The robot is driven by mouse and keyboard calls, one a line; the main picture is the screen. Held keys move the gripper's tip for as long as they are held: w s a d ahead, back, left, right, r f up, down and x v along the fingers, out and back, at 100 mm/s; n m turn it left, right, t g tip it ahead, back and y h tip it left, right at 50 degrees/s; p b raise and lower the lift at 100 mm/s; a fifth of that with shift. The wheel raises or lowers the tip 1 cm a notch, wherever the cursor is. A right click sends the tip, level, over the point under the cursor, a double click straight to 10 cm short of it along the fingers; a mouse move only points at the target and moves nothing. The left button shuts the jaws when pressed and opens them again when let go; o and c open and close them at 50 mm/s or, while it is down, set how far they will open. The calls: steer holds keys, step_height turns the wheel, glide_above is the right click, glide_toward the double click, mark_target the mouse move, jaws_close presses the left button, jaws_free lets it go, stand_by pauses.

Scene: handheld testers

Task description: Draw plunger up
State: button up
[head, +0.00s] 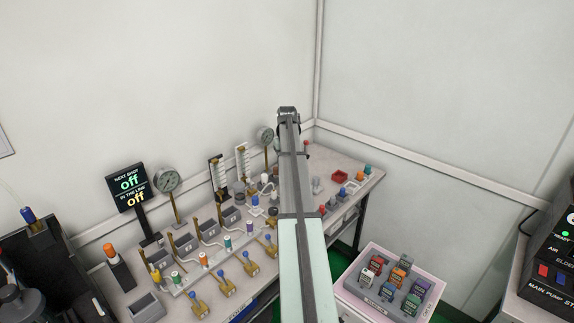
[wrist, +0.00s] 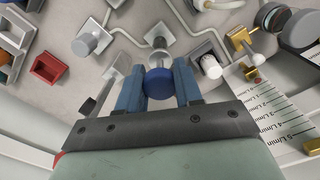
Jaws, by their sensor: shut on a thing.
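My gripper (wrist: 159,88) shows in the wrist view with its two blue fingers on either side of a round blue knob (wrist: 159,81), shut on it. A pale stem or fitting (wrist: 158,56) shows just beyond the knob; I cannot tell whether it is the plunger's shaft or how far out it stands. In the head view my arm runs up the middle over the bench and hides the gripper and the knob.
In the wrist view, a flow scale (wrist: 268,112) and brass fitting (wrist: 240,38) lie right, a white-capped part (wrist: 210,66) nearer, a red tray (wrist: 48,67) left. In the head view, the bench (head: 130,297) holds gauges (head: 166,181) and several brass valves (head: 225,283); a pink-rimmed tray (head: 436,284) stands right.

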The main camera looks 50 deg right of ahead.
steer(key=shift+r, duration=2.15)
steer(key=o, duration=1.7)
steer(key=shift+r, duration=0.2)
steer(key=shift+r, duration=2.85)
